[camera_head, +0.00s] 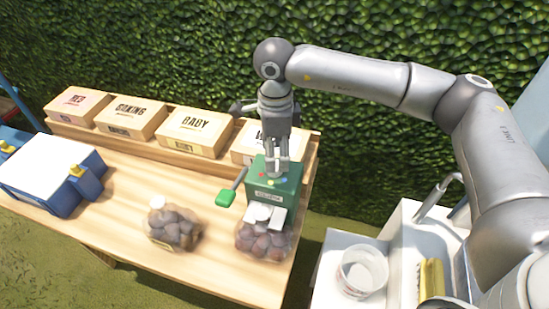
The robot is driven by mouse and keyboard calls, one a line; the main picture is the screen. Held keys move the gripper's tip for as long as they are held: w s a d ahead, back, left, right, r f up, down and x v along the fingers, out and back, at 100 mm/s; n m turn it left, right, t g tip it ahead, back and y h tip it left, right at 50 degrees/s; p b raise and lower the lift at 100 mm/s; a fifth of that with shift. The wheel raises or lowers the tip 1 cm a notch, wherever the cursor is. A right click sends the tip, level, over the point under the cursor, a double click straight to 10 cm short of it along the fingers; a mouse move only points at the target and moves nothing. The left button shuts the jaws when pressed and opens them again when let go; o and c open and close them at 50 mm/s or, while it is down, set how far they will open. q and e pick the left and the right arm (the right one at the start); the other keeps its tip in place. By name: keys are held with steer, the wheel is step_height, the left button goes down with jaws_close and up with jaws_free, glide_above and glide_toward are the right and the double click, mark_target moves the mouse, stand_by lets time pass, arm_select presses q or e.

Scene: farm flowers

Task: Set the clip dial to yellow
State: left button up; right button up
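A green box-shaped machine (288,186) stands at the right end of the wooden table, with a label on its front. Small coloured marks (265,178) show on its top, and a green-ended lever (226,198) sticks out at its left. The clip dial is hard to make out, and its setting cannot be read. My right gripper (277,168) points straight down over the machine's top, at or very near the surface. Its fingers are too small to tell whether they are shut or hold anything. My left gripper is not in view.
A bag of dark round produce (264,243) sits against the machine's front, another bag (172,227) left of it. Labelled boxes (196,131) line the back. A blue-and-white device (52,172) stands left. A clear tub (361,272) and yellow brush (431,278) are on the right.

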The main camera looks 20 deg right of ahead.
steer(key=f, duration=0.3)
steer(key=shift+w+p, duration=0.25)
steer(key=shift+p, duration=0.1)
steer(key=shift+f, duration=0.95)
steer(key=shift+c, duration=1.4)
steer(key=c, duration=0.5)
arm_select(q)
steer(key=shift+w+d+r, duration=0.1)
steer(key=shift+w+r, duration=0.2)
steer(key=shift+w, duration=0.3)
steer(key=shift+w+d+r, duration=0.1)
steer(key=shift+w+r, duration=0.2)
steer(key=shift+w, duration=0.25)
arm_select(e)
steer(key=shift+c, duration=1.3)
